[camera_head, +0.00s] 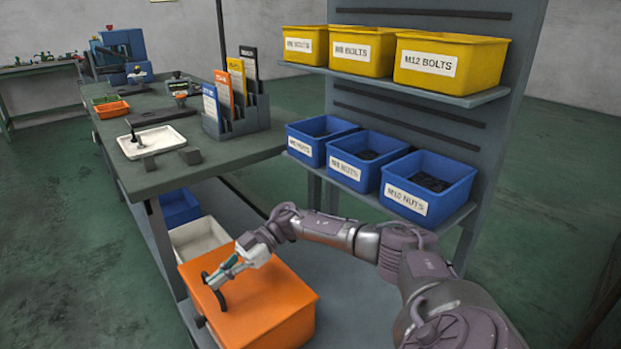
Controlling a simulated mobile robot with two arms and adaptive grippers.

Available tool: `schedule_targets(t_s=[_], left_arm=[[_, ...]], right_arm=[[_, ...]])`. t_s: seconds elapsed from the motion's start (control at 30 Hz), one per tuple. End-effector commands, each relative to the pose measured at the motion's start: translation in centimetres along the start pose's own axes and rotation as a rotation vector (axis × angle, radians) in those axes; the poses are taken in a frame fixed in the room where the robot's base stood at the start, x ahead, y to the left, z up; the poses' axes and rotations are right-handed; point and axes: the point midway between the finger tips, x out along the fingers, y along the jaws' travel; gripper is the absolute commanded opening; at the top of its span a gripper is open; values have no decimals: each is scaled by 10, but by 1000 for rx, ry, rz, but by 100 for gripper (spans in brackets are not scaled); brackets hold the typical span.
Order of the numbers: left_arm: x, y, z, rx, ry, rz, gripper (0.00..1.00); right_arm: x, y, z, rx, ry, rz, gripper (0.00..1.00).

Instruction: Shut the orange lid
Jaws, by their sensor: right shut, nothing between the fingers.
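An orange box stands low at the bottom centre, beside the workbench, and its orange lid (266,293) shows as a flat top over it. The lid looks down on the box; I cannot tell whether a small gap remains at its edge. My right gripper (214,287) is shut and empty, over the left part of the lid. I cannot tell whether its fingertips touch the lid. The gripper and wrist hide part of the lid's upper and left areas. A small dark part shows at the box's left edge. My left gripper is not in view.
A white bin (198,238) and a blue bin (180,208) sit behind the orange box under the workbench (190,172). A rack at the right holds yellow bolt bins (455,62) above blue nut bins (428,187). Open floor lies at the left.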

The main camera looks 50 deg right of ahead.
Motion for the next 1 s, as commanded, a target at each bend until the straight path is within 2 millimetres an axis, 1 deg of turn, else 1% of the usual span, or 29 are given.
schedule_targets(t_s=[0.67, 0.77, 1.0], left_arm=[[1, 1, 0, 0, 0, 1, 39], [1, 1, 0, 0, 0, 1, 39], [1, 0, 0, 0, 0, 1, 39]], right_arm=[[1, 0, 3, 1, 0, 1, 0], [-8, 1, 3, 2, -1, 4, 0], [-48, 1, 3, 2, -1, 5, 0]])
